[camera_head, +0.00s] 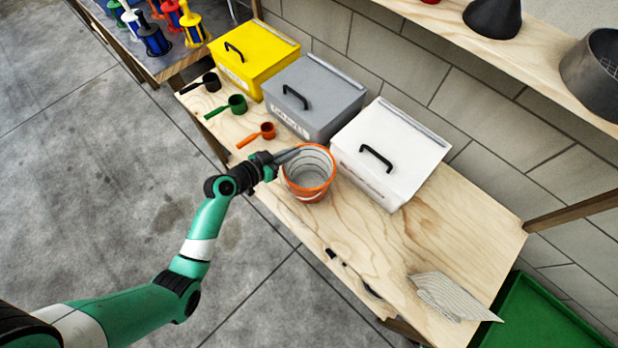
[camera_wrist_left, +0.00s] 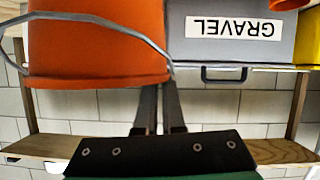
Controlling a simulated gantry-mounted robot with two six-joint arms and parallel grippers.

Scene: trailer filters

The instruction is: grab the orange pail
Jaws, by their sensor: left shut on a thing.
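The orange pail (camera_head: 309,190) is in front of the gap between the grey and white bins at the workbench. It is open at the top, pale grey inside, and looks empty. My left gripper (camera_head: 287,156) reaches its rim from the left and is shut on it there. In the left wrist view, which is upside down, the pail (camera_wrist_left: 95,45) fills the upper left with its wire handle across it. The fingers (camera_wrist_left: 161,95) meet its rim edge; the exact contact is hidden. I cannot tell whether the pail touches the bench. My right gripper is not in view.
Yellow (camera_head: 262,50), grey (camera_head: 318,95) and white (camera_head: 392,150) lidded bins line the back of the bench (camera_head: 350,225). Black, green (camera_head: 228,107) and orange (camera_head: 257,135) scoops lie left of the pail. A ribbed sheet (camera_head: 447,298) lies at the right end. A shelf (camera_head: 480,40) runs above.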

